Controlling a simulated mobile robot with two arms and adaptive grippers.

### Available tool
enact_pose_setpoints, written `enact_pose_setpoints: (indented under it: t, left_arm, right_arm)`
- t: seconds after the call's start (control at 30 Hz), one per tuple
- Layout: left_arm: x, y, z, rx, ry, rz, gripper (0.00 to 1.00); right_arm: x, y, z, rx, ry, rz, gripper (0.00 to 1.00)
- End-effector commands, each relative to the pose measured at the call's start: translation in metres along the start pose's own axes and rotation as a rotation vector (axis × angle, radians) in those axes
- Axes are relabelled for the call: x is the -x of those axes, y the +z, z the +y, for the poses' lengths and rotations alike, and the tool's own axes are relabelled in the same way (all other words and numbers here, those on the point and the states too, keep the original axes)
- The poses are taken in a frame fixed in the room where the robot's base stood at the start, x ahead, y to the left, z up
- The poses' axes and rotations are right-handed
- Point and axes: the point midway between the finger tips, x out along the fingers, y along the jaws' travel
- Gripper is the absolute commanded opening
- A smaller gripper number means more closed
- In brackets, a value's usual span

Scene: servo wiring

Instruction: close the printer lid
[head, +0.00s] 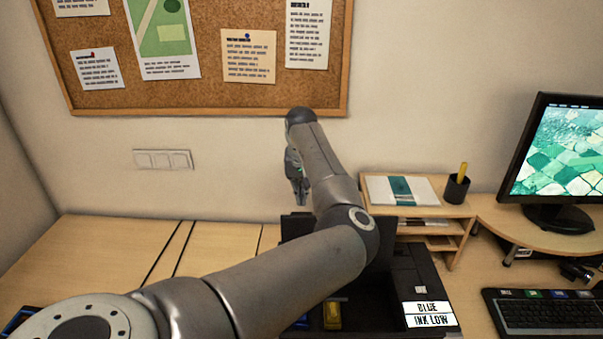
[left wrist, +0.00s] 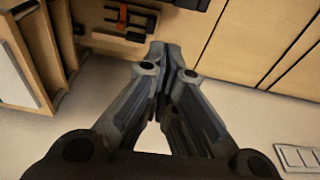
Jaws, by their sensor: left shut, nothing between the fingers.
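The black printer (head: 425,275) stands on the desk, largely hidden behind my left arm. A dark upright panel, seemingly its raised lid (head: 294,229), shows left of my arm. The printer's inside is exposed, with a yellow cartridge (head: 332,315) and a bluish one (head: 302,322) visible. A label on its right front reads "BLUE INK LOW". My left gripper (head: 300,199) is above and behind the panel, near the wall, pointing down. In the left wrist view its fingers (left wrist: 170,60) are shut and empty. My right gripper is not in view.
A wooden organizer (head: 460,209) with papers and a pen cup (head: 456,188) stands right of the printer. A monitor (head: 560,150) and keyboard (head: 548,312) are farther right. A corkboard (head: 225,103) and sockets (head: 163,160) are on the wall. The desk at left (head: 110,250) is mostly clear.

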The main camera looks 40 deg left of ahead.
Motion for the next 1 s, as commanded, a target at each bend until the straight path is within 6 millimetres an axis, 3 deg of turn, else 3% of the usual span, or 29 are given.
enact_pose_setpoints:
  t: [0.2, 0.4, 1.0]
  left_arm:
    - [0.009, 0.021, 0.001, 0.003, 0.001, 0.001, 0.00]
    - [0.013, 0.034, 0.001, 0.002, 0.001, 0.000, 0.00]
    - [0.013, 0.036, -0.001, 0.002, 0.000, 0.009, 0.00]
  right_arm:
    - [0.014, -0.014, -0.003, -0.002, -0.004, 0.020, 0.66]
    - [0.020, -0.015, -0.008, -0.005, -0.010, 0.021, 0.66]
    - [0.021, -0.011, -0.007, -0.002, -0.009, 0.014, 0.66]
